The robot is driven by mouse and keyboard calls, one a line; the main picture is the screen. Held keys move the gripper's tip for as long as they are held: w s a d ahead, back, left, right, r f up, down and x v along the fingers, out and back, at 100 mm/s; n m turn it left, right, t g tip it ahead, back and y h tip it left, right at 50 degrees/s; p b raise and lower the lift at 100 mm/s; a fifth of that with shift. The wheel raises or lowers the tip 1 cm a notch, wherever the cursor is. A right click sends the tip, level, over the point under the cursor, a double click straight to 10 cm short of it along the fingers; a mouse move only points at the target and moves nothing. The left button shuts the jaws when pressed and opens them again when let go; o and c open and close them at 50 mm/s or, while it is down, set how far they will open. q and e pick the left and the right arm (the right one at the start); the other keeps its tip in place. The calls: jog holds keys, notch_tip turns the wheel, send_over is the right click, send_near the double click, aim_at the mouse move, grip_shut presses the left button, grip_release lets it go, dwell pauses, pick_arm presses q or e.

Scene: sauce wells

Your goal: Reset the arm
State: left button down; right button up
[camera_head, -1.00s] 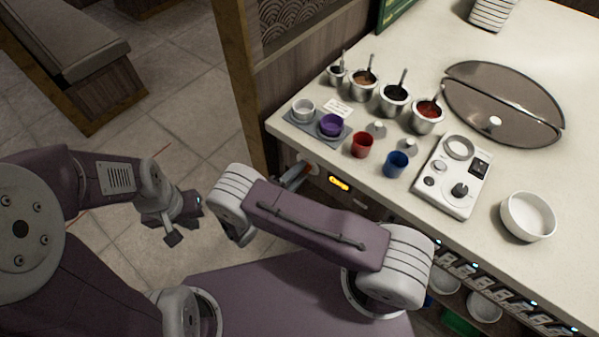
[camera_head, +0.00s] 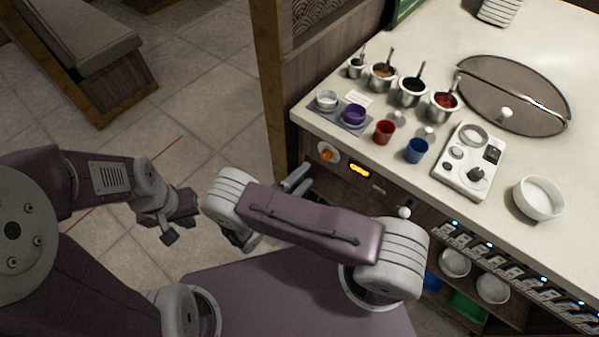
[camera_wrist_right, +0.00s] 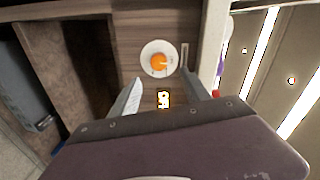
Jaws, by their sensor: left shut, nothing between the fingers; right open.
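My right gripper (camera_head: 296,181) is open and empty in the head view, in front of the counter's wooden front. Its two fingers also show in the right wrist view (camera_wrist_right: 160,88), spread apart. Between and beyond them is an orange knob on a white round plate (camera_wrist_right: 158,61); the gripper is apart from it. The knob also shows in the head view (camera_head: 327,153). My left gripper (camera_head: 170,238) is shut and empty over the floor, at left, away from the counter.
The counter (camera_head: 400,185) holds several sauce pots with spoons, a red cup (camera_head: 384,132), a blue cup (camera_head: 416,150), a white control panel (camera_head: 465,165) and a white bowl (camera_head: 538,198). Shelves with bowls are below.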

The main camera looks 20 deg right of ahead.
dwell(0.6)
jog(key=s+d+r+m+g+y+p, duration=0.2)
jog(key=s+d+r+m+g+p, duration=0.25)
jog(key=m, duration=0.55)
jog(key=s+d+r+m+g+y+p, duration=0.2)
jog(key=s+d+r+m+g, duration=0.15)
jog(key=r+m+g, duration=0.4)
jog(key=s+a+r+m+t+y+p, duration=0.1)
jog(key=r+m+y, duration=0.4)
jog(key=m, duration=0.9)
jog(key=a+r+m+t+y+p, duration=0.2)
jog(key=r+m+y+p, duration=0.2)
jog(key=m, duration=1)
jog(key=shift+s+a+r+y, duration=0.4)
jog(key=shift+r+y, duration=0.4)
jog(key=shift+r, duration=0.05)
